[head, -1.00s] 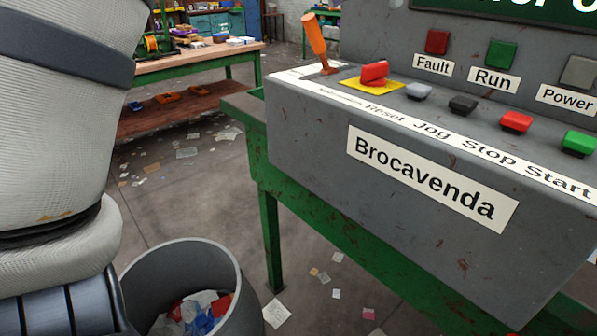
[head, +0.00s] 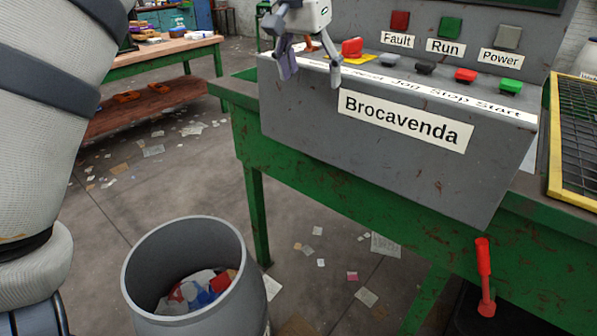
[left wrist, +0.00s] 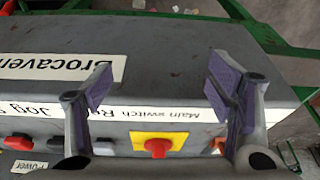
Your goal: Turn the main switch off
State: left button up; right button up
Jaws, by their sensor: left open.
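The main switch (head: 352,47) is a red rotary knob on a yellow plate, on top of the grey control box (head: 300,105). In the left wrist view the knob (left wrist: 158,148) shows near the bottom, beside a "Main switch" label (left wrist: 165,115). My left gripper (head: 311,74) is open and empty above the box's front left edge, just left of the knob in the head view. In the left wrist view its spread fingers (left wrist: 163,95) stand on either side of the knob's column, apart from it. My right gripper is in neither view.
A grey button (head: 389,59), black button (head: 425,67), red button (head: 466,75) and green button (head: 511,86) line the box to the right. An orange lever is mostly hidden behind my gripper. A bin (head: 150,245) stands below, and a red-handled lever (head: 484,270) at right.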

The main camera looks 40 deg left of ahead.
pick_arm(q)
jog(key=shift+g, duration=0.5)
jog(key=s+x, duration=0.1)
jog(key=x, duration=0.6)
jog(key=s+x, duration=0.1)
jog(key=x, duration=0.3)
jog(key=shift+s+d+f, duration=0.2)
jog(key=shift+s+d, duration=0.05)
jog(key=shift+s, duration=0.05)
jog(key=s+f, duration=0.3)
jog(key=f, duration=0.9)
jog(key=shift+s+d+f+n+g+y, duration=0.15)
jog(key=shift+s+d+n+g+y, duration=0.15)
jog(key=shift+d+g, duration=0.1)
jog(key=shift+a, duration=0.1)
